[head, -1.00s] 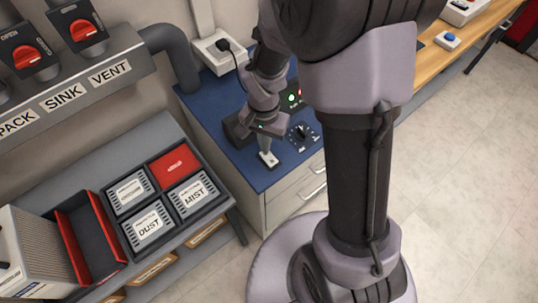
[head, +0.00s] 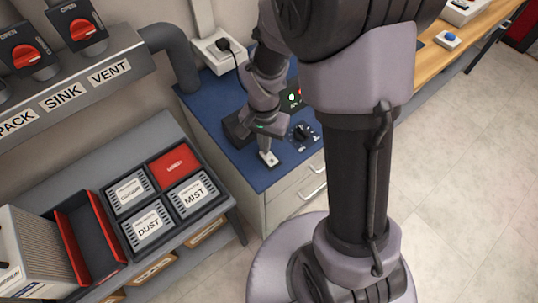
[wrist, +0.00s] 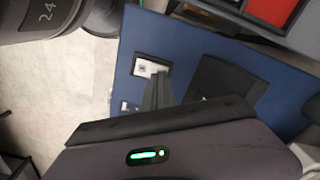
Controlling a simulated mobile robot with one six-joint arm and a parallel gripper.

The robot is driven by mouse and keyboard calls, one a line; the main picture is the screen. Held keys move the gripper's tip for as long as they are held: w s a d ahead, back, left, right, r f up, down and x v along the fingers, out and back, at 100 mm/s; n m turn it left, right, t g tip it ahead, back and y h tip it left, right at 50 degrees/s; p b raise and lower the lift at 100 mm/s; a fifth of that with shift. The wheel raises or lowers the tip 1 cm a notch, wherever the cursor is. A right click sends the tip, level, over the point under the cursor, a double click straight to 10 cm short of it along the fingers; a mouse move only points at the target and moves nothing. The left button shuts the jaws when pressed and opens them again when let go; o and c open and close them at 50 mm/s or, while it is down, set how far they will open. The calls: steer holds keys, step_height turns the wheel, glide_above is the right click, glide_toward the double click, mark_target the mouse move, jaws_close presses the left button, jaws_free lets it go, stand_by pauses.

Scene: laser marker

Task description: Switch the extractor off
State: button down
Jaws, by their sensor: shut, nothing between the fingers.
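A small white switch plate in a dark frame (wrist: 147,67) lies on the blue bench top. My gripper (head: 267,153) is shut and empty, its fingers pointing down at this plate. In the wrist view the dark fingers (wrist: 160,84) end over the plate's edge; I cannot tell whether they touch it. The fingers hide part of the plate. A black dial (head: 303,132) with white marks sits to the right of my gripper. No label naming the extractor is readable.
A wall socket box (head: 222,50) with a black plug stands at the back of the blue bench top (head: 205,105). A grey duct (head: 178,58) comes down at its left. A rack of labelled cartridges (head: 148,225) and red valve knobs (head: 82,29) are farther left.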

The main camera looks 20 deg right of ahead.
steer(key=shift+f+b, duration=0.7)
steer(key=shift+f, duration=0.15)
steer(key=shift+r, duration=0.15)
step_height(320, 180, up, 7)
steer(key=p, duration=0.5)
steer(key=shift+p, duration=0.3)
steer(key=s+a+r+n+t+y, duration=0.1)
steer(key=s+a+r+n+t, duration=0.1)
steer(key=s+r, duration=0.4)
steer(key=s+a+r+n+t+y, duration=0.1)
steer(key=s+r, duration=0.6)
steer(key=r, duration=0.8)
steer(key=a+n+t, duration=0.1)
steer(key=t, duration=0.1)
steer(key=shift+t, duration=0.4)
steer(key=shift+w, duration=0.1)
